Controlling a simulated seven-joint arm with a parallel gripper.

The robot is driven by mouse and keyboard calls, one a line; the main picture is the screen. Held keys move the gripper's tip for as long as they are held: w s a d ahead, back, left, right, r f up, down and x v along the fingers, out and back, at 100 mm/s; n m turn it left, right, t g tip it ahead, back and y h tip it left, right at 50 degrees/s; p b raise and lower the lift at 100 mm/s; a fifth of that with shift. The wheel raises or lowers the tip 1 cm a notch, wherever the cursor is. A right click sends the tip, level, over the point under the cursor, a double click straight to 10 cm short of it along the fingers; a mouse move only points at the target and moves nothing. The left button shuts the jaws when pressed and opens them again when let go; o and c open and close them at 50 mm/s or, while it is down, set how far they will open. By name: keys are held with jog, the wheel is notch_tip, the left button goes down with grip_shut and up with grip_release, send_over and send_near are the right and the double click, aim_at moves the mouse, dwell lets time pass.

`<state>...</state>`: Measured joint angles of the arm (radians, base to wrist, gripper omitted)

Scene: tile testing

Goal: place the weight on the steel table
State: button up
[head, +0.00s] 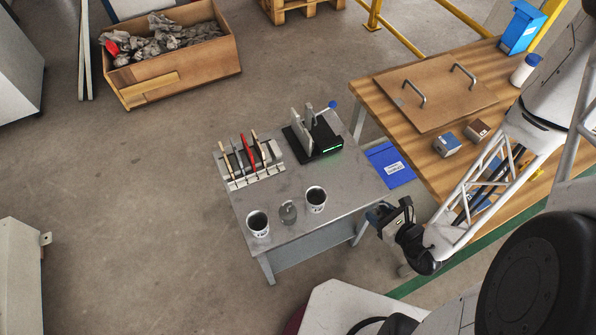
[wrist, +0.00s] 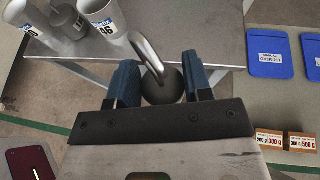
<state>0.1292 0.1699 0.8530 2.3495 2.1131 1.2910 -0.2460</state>
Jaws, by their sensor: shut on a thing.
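My gripper (wrist: 163,78) is shut on a grey rounded weight (wrist: 160,88) with a bent metal hook, held between blue fingertips. In the head view my gripper (head: 386,212) is just off the right front corner of the steel table (head: 340,190); the held weight cannot be made out there. In the wrist view the steel table (wrist: 200,30) lies beyond the fingers, and the weight appears near its edge. Whether it is over the top or beside it I cannot tell. Another grey weight (head: 288,212) stands on the table between two cups.
The two white cups (head: 258,223) (head: 316,199) stand along the table's front. A tile rack (head: 248,163) and a black device (head: 314,137) occupy its back. Its right part is bare. A wooden table (head: 400,75) with small boxes (head: 447,145) and a blue pad (head: 391,165) are to the right.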

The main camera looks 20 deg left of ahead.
dwell(0.3)
send_over(370, 182)
jog(key=s, duration=0.1)
jog(key=shift+d+f, duration=0.1)
jog(key=shift+f, duration=0.6)
jog(key=shift+w, duration=0.5)
jog(key=shift+f, duration=1.8)
jog(key=shift+f, duration=0.1)
jog(key=o, duration=1.2)
jog(key=shift+o, duration=0.2)
